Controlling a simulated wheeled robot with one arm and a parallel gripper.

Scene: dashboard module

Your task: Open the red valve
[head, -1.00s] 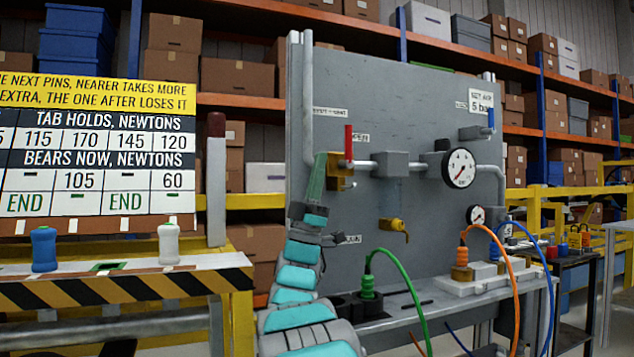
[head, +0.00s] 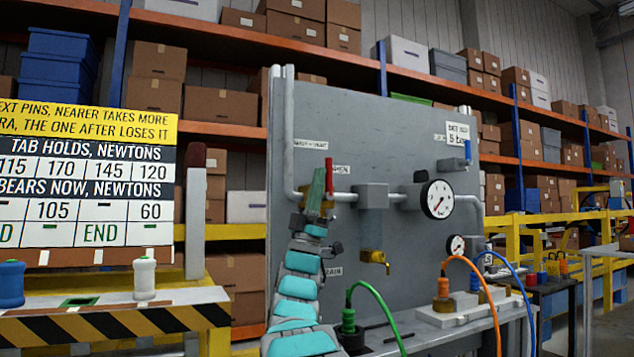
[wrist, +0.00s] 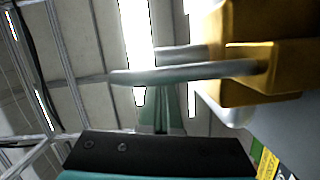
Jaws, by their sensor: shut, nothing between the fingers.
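The red valve's lever (head: 328,176) stands upright on the grey pipe at the left of the panel, beside a label that is partly hidden. Its brass body (head: 327,208) sits below it, partly covered by my gripper. My gripper (head: 317,178) points up in front of the panel, just left of the lever. Its thin green fingers are together and hold nothing. I cannot tell whether they touch the lever. In the wrist view a brass block (wrist: 240,55) with a grey rod (wrist: 185,73) fills the upper right, close to the fingers (wrist: 165,105). The red lever does not show there.
The grey panel (head: 330,120) carries a blue-handled valve (head: 467,150), a large gauge (head: 437,199), a small gauge (head: 456,245) and a brass drain tap (head: 373,257). Green (head: 385,302), orange (head: 485,270) and blue hoses arch below. A striped bench (head: 110,320) stands left.

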